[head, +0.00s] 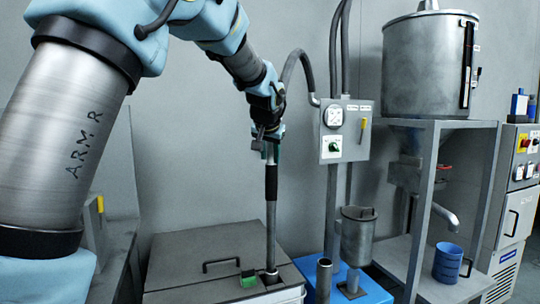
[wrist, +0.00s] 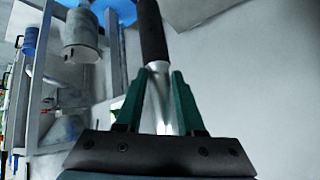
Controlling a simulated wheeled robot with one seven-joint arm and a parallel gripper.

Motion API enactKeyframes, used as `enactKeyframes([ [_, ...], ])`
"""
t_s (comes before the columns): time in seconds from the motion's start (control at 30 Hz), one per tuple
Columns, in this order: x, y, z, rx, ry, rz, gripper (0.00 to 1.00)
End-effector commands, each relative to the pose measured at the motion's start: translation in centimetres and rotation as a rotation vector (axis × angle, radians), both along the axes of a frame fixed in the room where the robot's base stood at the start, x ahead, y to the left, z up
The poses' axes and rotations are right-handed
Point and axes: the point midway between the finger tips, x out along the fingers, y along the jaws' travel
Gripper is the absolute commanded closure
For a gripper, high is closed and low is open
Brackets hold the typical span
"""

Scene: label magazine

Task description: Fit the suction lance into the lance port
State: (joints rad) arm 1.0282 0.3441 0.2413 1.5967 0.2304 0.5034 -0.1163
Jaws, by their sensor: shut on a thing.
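The suction lance (head: 271,225) is a long upright grey metal tube with a black sleeve around its middle. My gripper (head: 271,150) is shut on its upper part, above the sleeve. In the wrist view my gripper's green fingers (wrist: 160,78) stand on either side of the bright lance tube (wrist: 160,105), with the black sleeve beyond them. The lance port (head: 269,277) is a dark-rimmed hole in the grey lid of a box. The lance's lower end meets the port; I cannot tell how deep it sits. The lance's top is partly hidden by my gripper.
The lid has a black handle (head: 220,265) and a small green block (head: 248,279) beside the port. An open upright pipe (head: 324,278) stands to the right, near a metal canister (head: 358,236) on a blue base. A switch box (head: 345,130) and hoses are behind.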

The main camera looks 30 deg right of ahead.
Motion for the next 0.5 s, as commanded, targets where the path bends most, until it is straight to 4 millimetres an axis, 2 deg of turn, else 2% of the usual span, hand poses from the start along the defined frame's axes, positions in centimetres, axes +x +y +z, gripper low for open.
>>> enactKeyframes([
  [0.5,0.0,0.0,-1.2,0.000,-0.002,-0.001,1.00],
])
